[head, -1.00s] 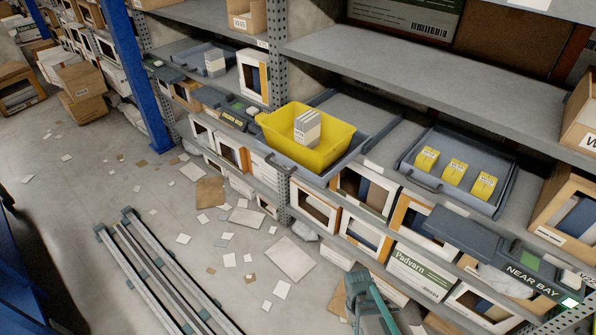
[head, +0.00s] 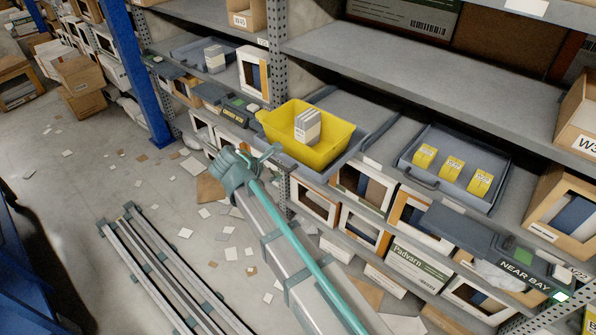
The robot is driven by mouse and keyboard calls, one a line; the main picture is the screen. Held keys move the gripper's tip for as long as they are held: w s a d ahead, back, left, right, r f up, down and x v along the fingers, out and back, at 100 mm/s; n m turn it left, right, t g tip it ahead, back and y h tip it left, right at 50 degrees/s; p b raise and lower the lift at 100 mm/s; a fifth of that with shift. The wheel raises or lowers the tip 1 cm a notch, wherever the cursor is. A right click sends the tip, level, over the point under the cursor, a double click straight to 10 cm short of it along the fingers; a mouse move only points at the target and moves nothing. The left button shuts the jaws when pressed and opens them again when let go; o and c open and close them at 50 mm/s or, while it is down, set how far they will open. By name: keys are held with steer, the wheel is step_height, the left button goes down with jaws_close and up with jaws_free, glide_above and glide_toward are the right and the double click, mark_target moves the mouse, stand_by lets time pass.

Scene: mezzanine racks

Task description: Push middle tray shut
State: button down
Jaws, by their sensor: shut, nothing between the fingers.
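The middle tray (head: 364,142) is a grey-blue shelf tray pulled out past the shelf edge. A yellow bin (head: 330,149) sits in its front part, with a grey-white box (head: 307,126) inside the bin. My gripper (head: 273,153) is shut and empty, just left of the tray's front and in front of the shelf edge. It overlaps the tray's front left corner in the picture; I cannot tell whether it touches.
The right tray (head: 413,181) holds yellow boxes, and the left tray (head: 190,64) holds a grey-white box. A blue post (head: 135,75) stands left. Metal rails (head: 160,265) lie on the littered floor. Boxes fill the lower shelf under the middle tray.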

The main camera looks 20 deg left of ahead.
steer(key=n, duration=0.3)
steer(key=p, duration=0.4)
glide_toward(305, 173)
step_height(305, 173, down, 4)
steer(key=w, duration=0.2)
steer(key=shift+w+d+f, duration=0.35)
steer(key=shift+w+d, duration=0.4)
steer(key=shift+w, duration=0.1)
